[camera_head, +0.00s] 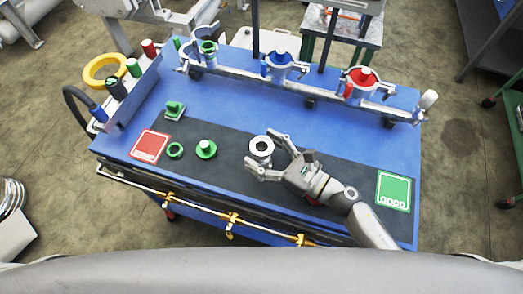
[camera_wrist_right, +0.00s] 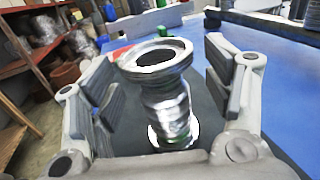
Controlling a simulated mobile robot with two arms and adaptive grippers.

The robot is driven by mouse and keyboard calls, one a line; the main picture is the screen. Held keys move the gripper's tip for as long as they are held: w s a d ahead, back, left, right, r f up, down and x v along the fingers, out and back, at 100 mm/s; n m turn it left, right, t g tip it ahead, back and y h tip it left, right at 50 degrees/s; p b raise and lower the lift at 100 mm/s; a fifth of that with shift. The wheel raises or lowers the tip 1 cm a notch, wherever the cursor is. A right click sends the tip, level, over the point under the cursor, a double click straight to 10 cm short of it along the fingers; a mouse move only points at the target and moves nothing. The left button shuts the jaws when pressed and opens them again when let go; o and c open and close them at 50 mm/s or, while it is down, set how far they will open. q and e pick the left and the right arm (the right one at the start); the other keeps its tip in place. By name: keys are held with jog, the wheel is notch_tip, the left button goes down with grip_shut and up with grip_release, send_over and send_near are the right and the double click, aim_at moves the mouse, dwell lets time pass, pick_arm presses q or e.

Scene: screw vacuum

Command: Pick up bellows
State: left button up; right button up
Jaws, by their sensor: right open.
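The bellows (camera_head: 262,146) is a short silvery metal tube with a flange at each end. It stands upright on the dark mat (camera_head: 330,175) on the blue table. In the right wrist view the bellows (camera_wrist_right: 168,95) stands between the two finger pads, with a visible space on each side. My right gripper (camera_head: 268,157) comes in from the lower right and is open, with its fingers on either side of the bellows. The wrist view shows my right gripper (camera_wrist_right: 165,95) from behind its fingers. My left gripper is not in view.
Green parts (camera_head: 206,149) and a red card (camera_head: 150,146) lie left of the bellows. A green card (camera_head: 393,190) lies to the right. A metal rail with blue (camera_head: 281,62) and red (camera_head: 360,82) clamps runs along the back.

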jog(key=shift+w+a, duration=0.15)
jog(key=shift+a, duration=0.05)
jog(key=c, duration=1.1)
jog(key=shift+c, duration=0.9)
jog(key=shift+r, duration=0.1)
